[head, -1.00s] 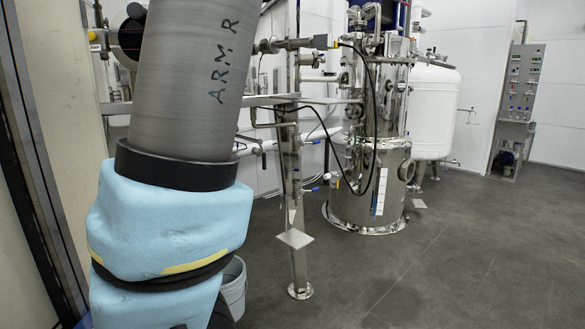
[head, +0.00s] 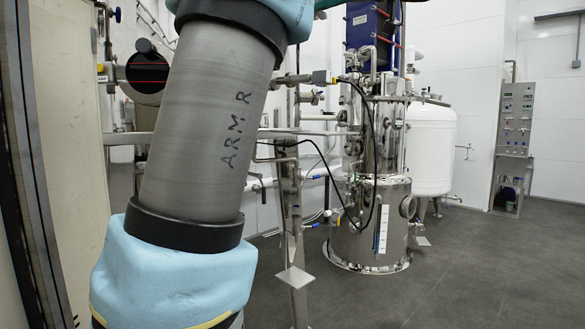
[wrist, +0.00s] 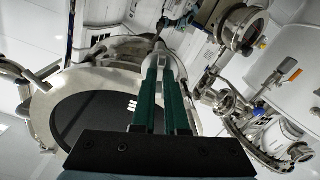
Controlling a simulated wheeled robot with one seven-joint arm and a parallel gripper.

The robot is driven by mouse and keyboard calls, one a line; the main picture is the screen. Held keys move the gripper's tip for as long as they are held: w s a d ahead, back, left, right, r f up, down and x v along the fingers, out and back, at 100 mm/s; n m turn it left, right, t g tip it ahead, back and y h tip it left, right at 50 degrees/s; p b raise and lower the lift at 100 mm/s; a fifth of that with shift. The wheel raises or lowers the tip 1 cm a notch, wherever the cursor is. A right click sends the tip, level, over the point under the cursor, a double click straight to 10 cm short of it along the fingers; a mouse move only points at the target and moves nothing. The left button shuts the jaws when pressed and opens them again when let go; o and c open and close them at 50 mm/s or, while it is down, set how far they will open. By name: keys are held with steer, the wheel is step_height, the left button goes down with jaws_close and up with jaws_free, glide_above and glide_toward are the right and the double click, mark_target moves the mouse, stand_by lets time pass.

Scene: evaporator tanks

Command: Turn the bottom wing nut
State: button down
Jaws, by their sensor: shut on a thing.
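My gripper (wrist: 162,66) shows in the wrist view as two long green fingers reaching up from a dark bracket. Its fingertips are shut on a small silver fitting, which looks like the wing nut (wrist: 160,48), at the rim of a round metal hatch (wrist: 48,88). The fingers partly hide the nut, so its wings and angle are hard to make out. The hatch has a dark round centre (wrist: 95,115) and lies left of and behind the fingers. In the head view, my arm fills the left side, and neither the gripper nor the nut shows.
In the wrist view, pipes and clamps (wrist: 243,30) and a valve with an orange handle (wrist: 288,68) stand right of the fingers. In the head view, a steel tank (head: 375,225), a white tank (head: 430,150) and a control panel (head: 515,120) stand beyond open grey floor (head: 480,270).

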stand_by(0.3)
steer(key=shift+b, duration=0.3)
steer(key=n+b, duration=0.2)
steer(key=b, duration=0.1)
steer(key=shift+n, duration=0.3)
steer(key=shift+f+b, duration=0.1)
steer(key=shift+b, duration=0.2)
steer(key=shift+n+b, duration=1.2)
steer(key=shift+b, duration=0.05)
